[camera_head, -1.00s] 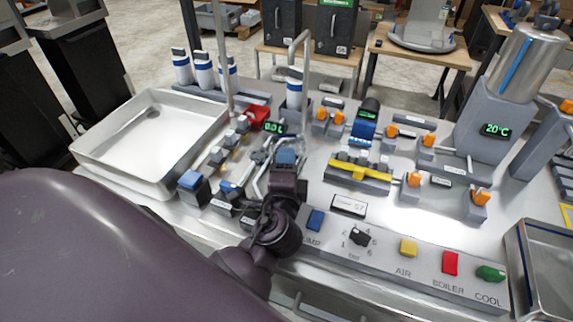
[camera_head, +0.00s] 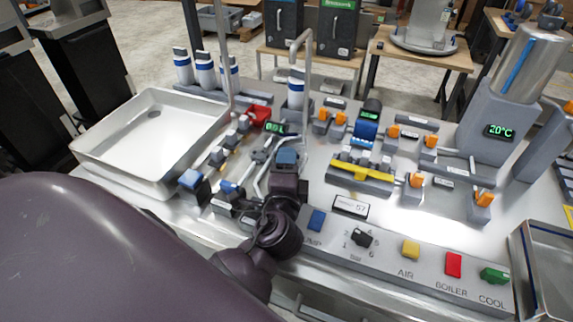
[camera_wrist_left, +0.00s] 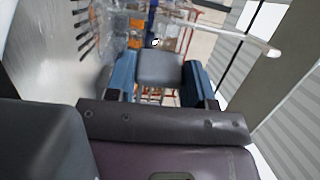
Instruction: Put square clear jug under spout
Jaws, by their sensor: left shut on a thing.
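My left gripper (camera_head: 286,158) has blue fingertips and is low over the bench, just in front of the tall bent spout pipe (camera_head: 305,70). In the left wrist view its two blue fingers (camera_wrist_left: 160,82) are shut on a grey piece (camera_wrist_left: 160,66), which looks like the jug's handle. The square clear jug (camera_head: 262,168) shows only as faint pale outlines beside the fingers. Its base and its exact place under the spout cannot be made out. The pipe also shows in the left wrist view (camera_wrist_left: 225,32). My right gripper is not in view.
A metal sink tray (camera_head: 95,150) is at the left. A button panel (camera_head: 385,258) runs along the front edge. Orange-handled valves (camera_head: 417,180) and a steel boiler tank (camera_head: 525,65) stand at the right. White-and-blue bottles (camera_head: 204,68) stand behind. A small green display (camera_head: 275,128) is by the gripper.

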